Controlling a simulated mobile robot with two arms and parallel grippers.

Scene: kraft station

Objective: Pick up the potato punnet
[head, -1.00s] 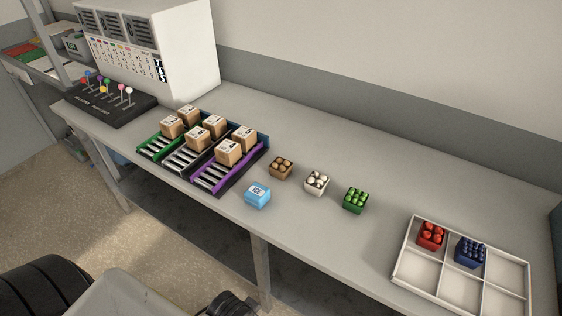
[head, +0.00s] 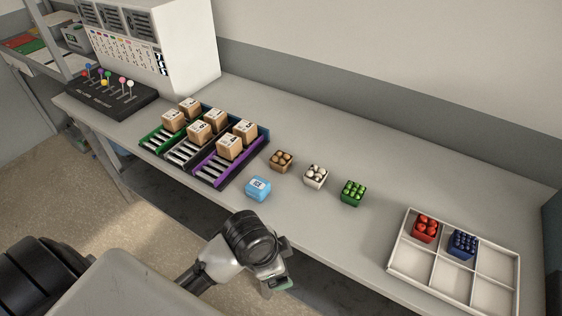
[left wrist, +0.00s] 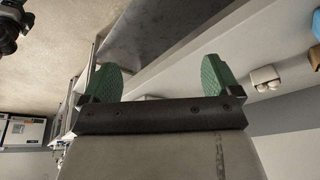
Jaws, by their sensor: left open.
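The potato punnet (head: 281,160), a small brown box with round brown potatoes, stands on the grey table right of the purple rack. Its edge seems to show at the right of the left wrist view (left wrist: 315,58). My left gripper (head: 281,284) is in front of the table's front edge, apart from the punnet and nearer to me. In the left wrist view its two green fingers (left wrist: 160,80) are wide apart with nothing between them. My right gripper is not in view.
A blue ice box (head: 258,188) stands in front of the punnet. White (head: 316,176) and green (head: 352,193) punnets stand to its right. Racks with cartons (head: 203,148) are to its left. A white divided tray (head: 408,262) holds red and blue punnets. Table behind is clear.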

